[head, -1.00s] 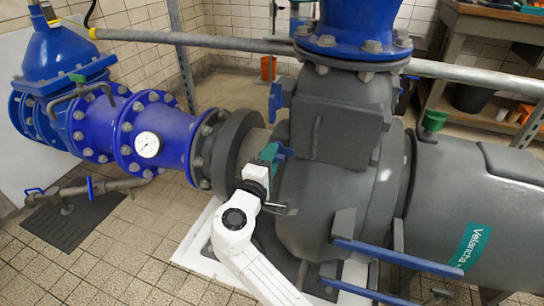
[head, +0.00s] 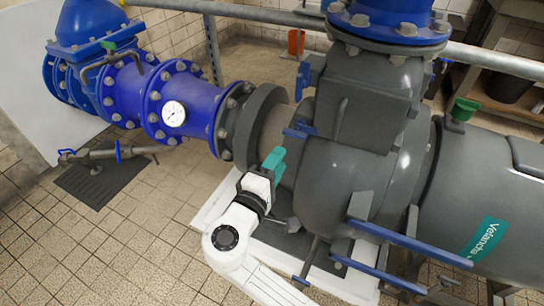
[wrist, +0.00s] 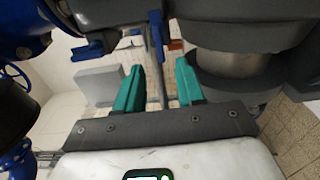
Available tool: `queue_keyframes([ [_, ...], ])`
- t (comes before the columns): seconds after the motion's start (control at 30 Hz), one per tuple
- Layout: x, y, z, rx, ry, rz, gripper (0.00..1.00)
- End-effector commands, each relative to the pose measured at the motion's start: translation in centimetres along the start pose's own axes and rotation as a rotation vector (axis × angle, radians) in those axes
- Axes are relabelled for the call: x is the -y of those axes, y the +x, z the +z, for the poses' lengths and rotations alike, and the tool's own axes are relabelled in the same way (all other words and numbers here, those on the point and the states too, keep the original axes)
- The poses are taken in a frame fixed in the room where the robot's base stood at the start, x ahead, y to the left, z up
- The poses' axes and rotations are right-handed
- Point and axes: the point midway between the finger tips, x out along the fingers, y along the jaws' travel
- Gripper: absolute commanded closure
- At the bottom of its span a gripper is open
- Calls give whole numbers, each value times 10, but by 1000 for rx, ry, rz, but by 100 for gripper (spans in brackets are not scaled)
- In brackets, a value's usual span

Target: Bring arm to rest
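My gripper (head: 274,160) shows in the head view with teal fingers at the end of my white arm. It is in front of the grey pump (head: 360,175), below a small blue valve handle (head: 300,130) and apart from it. In the wrist view, the two teal fingers of my gripper (wrist: 160,88) stand apart with a clear gap between them. Nothing is held; only background shows through the gap. A blue handle (wrist: 157,35) shows beyond the fingers.
Blue flanged piping with a pressure gauge (head: 174,113) is at left. Blue bars (head: 410,245) stick out at the pump's lower right. A grey rail (head: 250,20) crosses the back. Tiled floor (head: 110,240) is clear at lower left.

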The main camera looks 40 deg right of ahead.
Motion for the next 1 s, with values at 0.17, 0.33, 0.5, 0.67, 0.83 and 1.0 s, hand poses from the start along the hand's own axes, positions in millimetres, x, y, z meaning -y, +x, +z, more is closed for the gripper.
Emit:
queue_keyframes([
  [0.17, 0, 0, 0, 0, 0, 0, 62],
  [0.33, 2, 2, 2, 3, 3, -11, 62],
  [0.5, 40, 15, 37, 39, 67, -198, 62],
  [0.67, 101, 17, 87, 97, 168, -509, 62],
  [0.83, 155, -6, 130, 152, 264, -836, 62],
  [1.0, 188, -44, 160, 190, 336, -1129, 62],
])
